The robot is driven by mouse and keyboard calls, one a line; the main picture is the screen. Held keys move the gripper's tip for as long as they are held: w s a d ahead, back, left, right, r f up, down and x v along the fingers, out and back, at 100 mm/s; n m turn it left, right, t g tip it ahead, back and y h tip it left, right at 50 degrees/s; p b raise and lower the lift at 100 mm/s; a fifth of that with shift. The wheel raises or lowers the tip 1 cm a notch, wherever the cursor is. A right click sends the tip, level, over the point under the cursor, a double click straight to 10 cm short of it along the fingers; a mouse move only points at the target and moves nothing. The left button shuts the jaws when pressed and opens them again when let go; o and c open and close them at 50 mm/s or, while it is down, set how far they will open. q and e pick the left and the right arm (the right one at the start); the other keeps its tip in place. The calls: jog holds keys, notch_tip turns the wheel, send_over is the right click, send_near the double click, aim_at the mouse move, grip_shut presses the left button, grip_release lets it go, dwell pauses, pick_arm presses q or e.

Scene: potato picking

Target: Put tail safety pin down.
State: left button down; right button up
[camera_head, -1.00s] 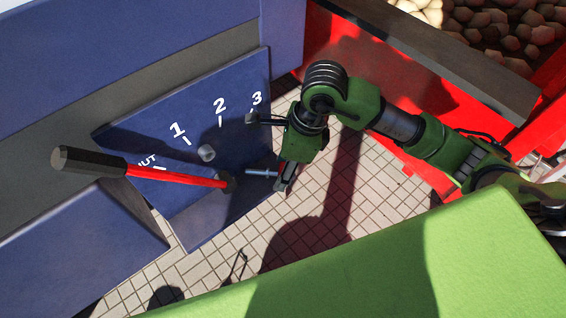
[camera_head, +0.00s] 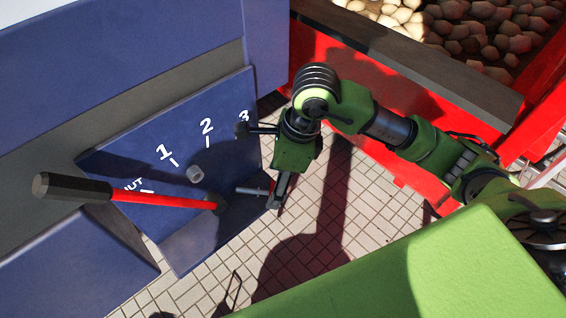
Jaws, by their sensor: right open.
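A red lever (camera_head: 160,198) with a dark hexagonal handle (camera_head: 68,187) slants across a blue panel (camera_head: 215,135) marked UT, 1, 2 and 3. A short grey peg (camera_head: 195,173) stands below the 1 and 2. My right gripper (camera_head: 258,160) is open at the panel's right edge. My left gripper is out of view.
A red metal frame with a grey beam (camera_head: 430,55) stands at the upper right, with potatoes (camera_head: 490,35) behind it. A green surface (camera_head: 440,270) fills the lower right. The tiled floor (camera_head: 300,215) between them is clear.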

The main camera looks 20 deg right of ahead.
jog(key=b+v, duration=0.2)
jog(key=v, duration=0.7)
jog(key=shift+r, duration=0.25)
